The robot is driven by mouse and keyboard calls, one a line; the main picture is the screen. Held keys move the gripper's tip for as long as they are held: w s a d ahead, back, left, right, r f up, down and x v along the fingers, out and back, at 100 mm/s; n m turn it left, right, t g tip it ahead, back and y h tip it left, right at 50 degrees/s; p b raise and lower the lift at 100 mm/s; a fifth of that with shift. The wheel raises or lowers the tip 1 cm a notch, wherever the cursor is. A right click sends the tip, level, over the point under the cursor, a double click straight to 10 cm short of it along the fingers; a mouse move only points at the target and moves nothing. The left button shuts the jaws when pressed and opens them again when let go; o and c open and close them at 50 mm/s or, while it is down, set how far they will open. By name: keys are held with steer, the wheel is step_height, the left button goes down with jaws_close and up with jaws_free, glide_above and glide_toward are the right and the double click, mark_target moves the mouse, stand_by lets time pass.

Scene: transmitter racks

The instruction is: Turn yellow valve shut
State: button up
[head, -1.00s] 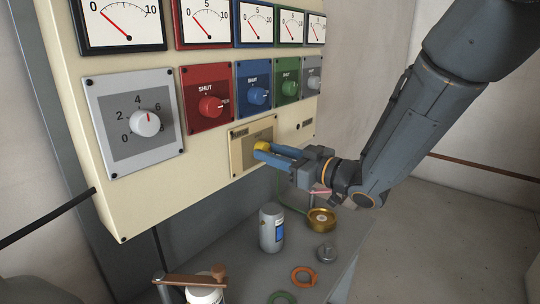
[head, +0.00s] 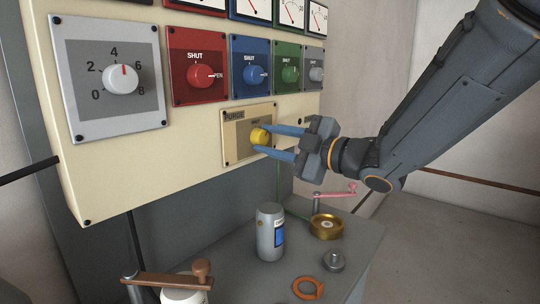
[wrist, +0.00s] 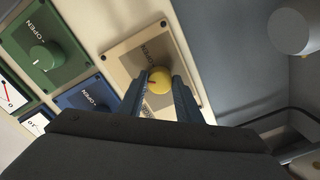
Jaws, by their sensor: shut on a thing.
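The yellow valve (head: 259,136) is a round knob on a beige plate (head: 236,150) low on the cream panel. My gripper (head: 275,141) reaches it from the right, with its two blue fingers on either side of the knob, shut on it. In the wrist view the yellow valve (wrist: 159,80) sits between the fingertips (wrist: 160,88). A dark mark shows on the knob's face.
Above are the red (head: 201,76), blue (head: 254,75) and green (head: 290,75) valves, with a grey dial (head: 121,79) at left. Below, a table (head: 235,270) holds a grey canister (head: 270,232), a brass round part (head: 326,226) and an orange ring (head: 308,288).

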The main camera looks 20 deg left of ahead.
steer(key=n+b, duration=0.4)
steer(key=b, duration=0.1)
steer(key=shift+w+d+f, duration=0.1)
steer(key=shift+w+f, duration=0.05)
steer(key=shift+f, duration=0.05)
steer(key=n+b, duration=0.2)
steer(key=b, duration=0.1)
steer(key=shift+r+n+b, duration=0.15)
steer(key=shift+n+b, duration=0.15)
steer(key=shift+n, duration=0.1)
steer(key=o, duration=1)
steer(key=shift+r, duration=0.1)
steer(key=shift+o, duration=0.2)
steer(key=v, duration=0.8)
steer(key=shift+b, duration=0.3)
